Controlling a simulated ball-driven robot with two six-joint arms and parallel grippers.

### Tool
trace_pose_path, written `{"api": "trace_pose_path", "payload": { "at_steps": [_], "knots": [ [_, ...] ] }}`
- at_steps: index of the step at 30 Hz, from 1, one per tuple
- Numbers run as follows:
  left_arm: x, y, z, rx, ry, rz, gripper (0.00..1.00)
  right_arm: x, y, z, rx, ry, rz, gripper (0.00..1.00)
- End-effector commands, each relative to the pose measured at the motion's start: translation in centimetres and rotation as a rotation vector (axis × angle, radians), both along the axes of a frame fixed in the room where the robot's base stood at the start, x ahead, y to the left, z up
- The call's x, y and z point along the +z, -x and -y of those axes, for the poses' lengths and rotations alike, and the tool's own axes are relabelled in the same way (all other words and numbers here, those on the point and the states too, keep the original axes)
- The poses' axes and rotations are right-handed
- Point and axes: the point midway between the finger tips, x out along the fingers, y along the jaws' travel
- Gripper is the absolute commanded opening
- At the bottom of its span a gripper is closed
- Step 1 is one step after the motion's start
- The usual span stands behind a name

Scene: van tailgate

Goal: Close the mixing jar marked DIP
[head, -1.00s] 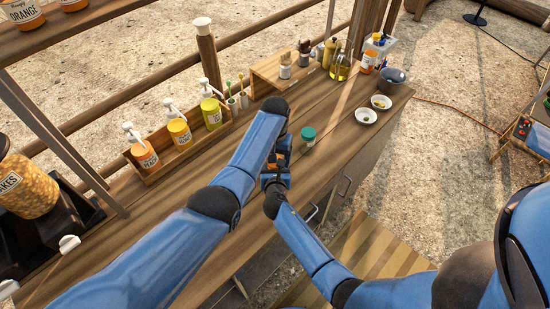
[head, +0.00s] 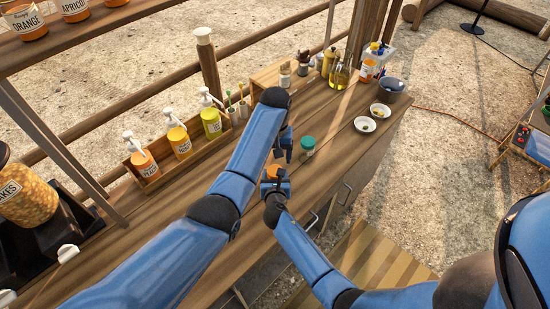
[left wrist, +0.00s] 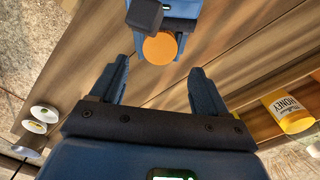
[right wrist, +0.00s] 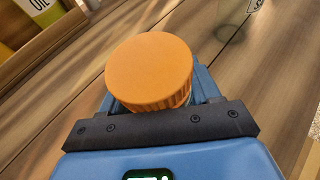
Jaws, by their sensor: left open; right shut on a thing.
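A round orange ribbed lid (head: 272,172) shows at my right gripper (head: 278,186), near the front of the counter. It fills the middle of the right wrist view (right wrist: 149,68), where my right gripper is shut on the jar under it. The lid covers most of the jar, and no DIP mark shows. The lid looks level on top; whether it is fully tight I cannot tell. My left gripper (head: 285,150) is open and empty, just beyond the lid and apart from it. In the left wrist view the lid (left wrist: 160,48) lies ahead of the open fingers.
A green-lidded jar (head: 307,144) stands close to the right of my left gripper. Two white dishes (head: 365,124) and a dark bowl (head: 391,86) are at the right end. A wooden rack (head: 150,184) of pump bottles stands at the back left. A honey container (left wrist: 291,112) shows in the left wrist view.

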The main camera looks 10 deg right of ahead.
Motion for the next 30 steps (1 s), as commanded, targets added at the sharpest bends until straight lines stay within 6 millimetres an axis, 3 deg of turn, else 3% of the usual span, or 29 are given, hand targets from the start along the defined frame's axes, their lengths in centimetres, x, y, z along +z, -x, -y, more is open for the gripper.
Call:
{"api": "trace_pose_path", "payload": {
  "at_steps": [6,17,23,30],
  "knots": [
    [1.3,0.0,0.0,0.103,0.000,0.000,0.75,0.0,0.0,0.0,-0.001,0.000,-0.001,0.00],
    [1.2,0.0,0.0,0.106,-0.001,-0.001,0.75,0.0,0.0,0.0,-0.001,0.000,0.000,0.00],
    [-0.3,0.1,0.0,0.105,-0.002,-0.002,0.75,0.0,0.0,0.0,-0.001,0.000,0.000,0.00],
    [-3.4,0.1,-0.1,0.105,-0.003,-0.003,0.75,0.0,0.0,0.0,-0.001,0.000,0.000,0.00]
  ]
}}
